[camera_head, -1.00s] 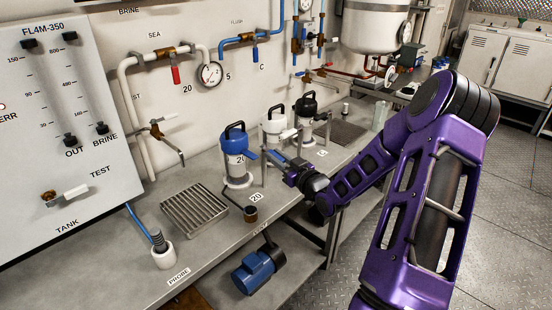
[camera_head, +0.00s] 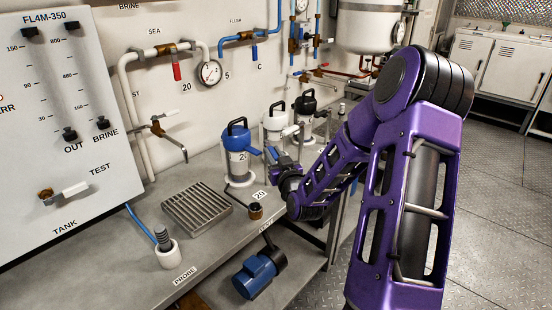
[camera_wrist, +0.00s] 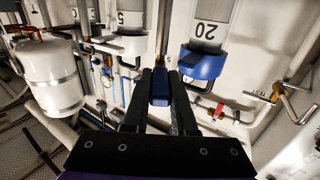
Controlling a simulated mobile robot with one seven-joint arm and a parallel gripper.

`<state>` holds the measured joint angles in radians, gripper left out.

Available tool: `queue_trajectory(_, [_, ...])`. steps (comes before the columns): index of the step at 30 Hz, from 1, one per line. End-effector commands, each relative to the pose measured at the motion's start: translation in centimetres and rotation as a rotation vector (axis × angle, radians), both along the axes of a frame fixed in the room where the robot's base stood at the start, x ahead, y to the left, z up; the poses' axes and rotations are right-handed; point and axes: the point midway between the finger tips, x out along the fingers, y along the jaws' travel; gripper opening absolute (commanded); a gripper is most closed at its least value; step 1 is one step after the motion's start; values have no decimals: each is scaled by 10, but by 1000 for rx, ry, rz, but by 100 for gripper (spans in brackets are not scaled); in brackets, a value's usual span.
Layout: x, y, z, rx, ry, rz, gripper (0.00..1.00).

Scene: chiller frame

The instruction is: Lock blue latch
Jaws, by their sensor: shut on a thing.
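The blue-topped filter canister (camera_head: 236,139) stands upright on the bench and has a black handle. It shows upside down in the wrist view as a blue cap (camera_wrist: 203,66) under a clear part marked 20. My gripper (camera_wrist: 158,90) is shut on a small blue piece, the blue latch (camera_wrist: 158,84), beside that cap.
A white-topped canister (camera_head: 275,122) and a black-topped canister (camera_head: 305,105) stand close behind my gripper. A metal drain grate (camera_head: 196,207) and a white probe holder (camera_head: 167,252) are on the bench to the left. Pipes and a gauge (camera_head: 210,72) line the wall.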

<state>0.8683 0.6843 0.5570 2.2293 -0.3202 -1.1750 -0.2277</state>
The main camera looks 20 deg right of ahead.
Motion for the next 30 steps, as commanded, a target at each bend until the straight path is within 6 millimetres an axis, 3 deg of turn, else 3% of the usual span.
queue_trajectory(12, [0,2,2,-3,-4,-18,0])
queue_trajectory(13, [0,2,2,-3,-4,-18,28])
queue_trajectory(18, [0,2,2,-2,-3,-18,55])
queue_trajectory(30, [1,1,0,-2,-1,-19,55])
